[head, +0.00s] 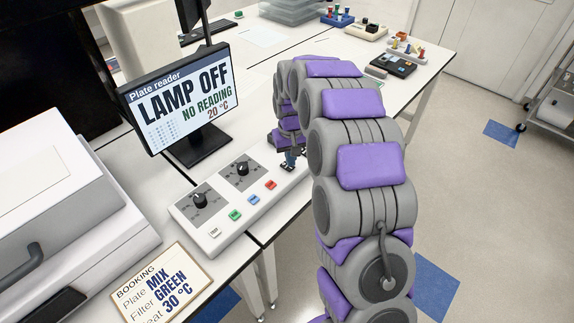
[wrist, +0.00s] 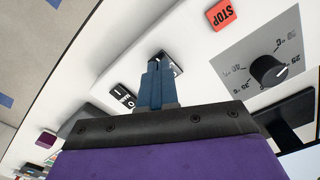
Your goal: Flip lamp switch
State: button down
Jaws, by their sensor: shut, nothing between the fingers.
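The control panel (head: 228,210) is a long white box on the bench, and its right end is hidden behind my arm. My gripper (head: 290,160) is over that right end, with its blue fingers pointing down. In the wrist view my gripper (wrist: 154,68) is shut and empty. Its fingertips are at a small dark switch plate (wrist: 173,63), which they partly cover; I cannot tell whether they touch it. The monitor (head: 186,98) reads LAMP OFF, NO READING, 20 °C.
Two black dials, one here (head: 199,200), and green, blue and red buttons are on the panel. The red STOP button (wrist: 221,15) is near the fingers in the wrist view. A booking card (head: 161,285) reads MIX, GREEN, 30 °C. A large white machine (head: 75,215) stands at left.

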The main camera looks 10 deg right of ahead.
jog(key=shift+f, duration=0.9)
dwell(0.8)
jog(key=shift+r, duration=0.1)
jog(key=shift+r+p, duration=0.35)
jog(key=shift+r, duration=0.2)
jog(key=shift+r+p, duration=1.2)
jog(key=shift+r, duration=1.65)
jog(key=s+r, duration=0.5)
jog(key=s, duration=0.4)
jog(key=s+r, duration=0.4)
jog(key=s, duration=0.6)
jog(key=s+m+g, duration=0.1)
jog(key=s, duration=2.2)
jog(key=shift+g, duration=0.4)
